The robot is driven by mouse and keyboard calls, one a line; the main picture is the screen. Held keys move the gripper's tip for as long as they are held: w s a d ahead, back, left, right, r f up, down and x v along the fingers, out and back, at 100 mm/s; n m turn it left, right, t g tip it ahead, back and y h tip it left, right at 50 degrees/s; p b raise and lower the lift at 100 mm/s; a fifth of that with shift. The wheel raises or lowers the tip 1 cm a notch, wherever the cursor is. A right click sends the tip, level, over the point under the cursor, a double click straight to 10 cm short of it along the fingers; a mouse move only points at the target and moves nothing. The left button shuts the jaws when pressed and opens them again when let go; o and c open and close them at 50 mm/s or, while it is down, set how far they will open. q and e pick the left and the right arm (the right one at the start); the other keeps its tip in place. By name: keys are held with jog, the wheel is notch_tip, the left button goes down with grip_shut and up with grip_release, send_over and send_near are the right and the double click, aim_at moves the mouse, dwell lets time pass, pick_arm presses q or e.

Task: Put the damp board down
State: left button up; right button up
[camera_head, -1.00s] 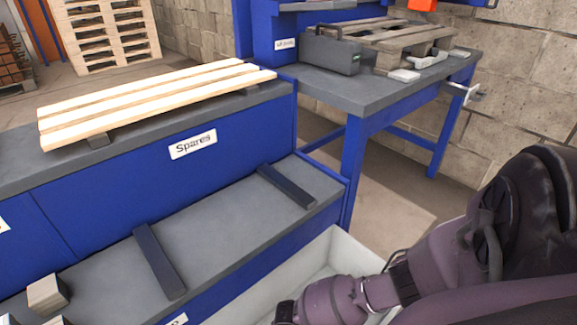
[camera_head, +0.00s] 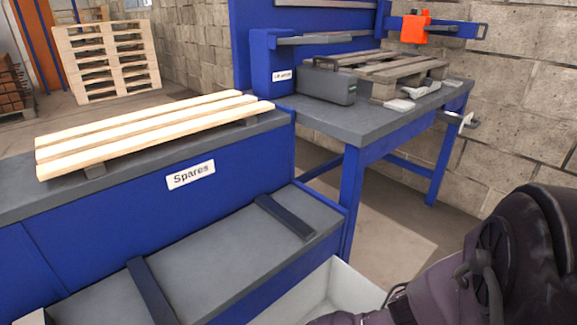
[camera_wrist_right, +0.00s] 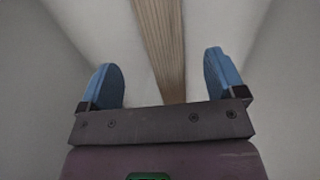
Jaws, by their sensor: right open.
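A brown wooden board (camera_wrist_right: 162,35) shows in the right wrist view, running from the top edge down between the two blue fingers of my right gripper (camera_wrist_right: 160,68). The fingers stand apart, with gaps on both sides of the board. Pale walls surround the board and fingers. I cannot tell whether the board is damp or how far below the fingers it lies. In the head view a light bin (camera_head: 343,282) is at the bottom, where my right arm reaches; the gripper and board are hidden there. My left gripper is not in view.
Pale boards (camera_head: 150,130) lie on the Spares shelf. A lower grey shelf (camera_head: 220,250) with two dark bars (camera_head: 285,216) is otherwise mostly bare. A blue bench (camera_head: 370,118) holds a pallet (camera_head: 385,72) and a dark grey box (camera_head: 326,85). Another pallet (camera_head: 107,60) stands behind.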

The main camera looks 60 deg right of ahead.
jog(key=shift+r, duration=0.15)
pick_arm(q)
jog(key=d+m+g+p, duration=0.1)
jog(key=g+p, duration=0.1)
jog(key=p, duration=0.4)
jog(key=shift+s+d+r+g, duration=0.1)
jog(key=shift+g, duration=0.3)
pick_arm(e)
notch_tip(320, 180, up, 13)
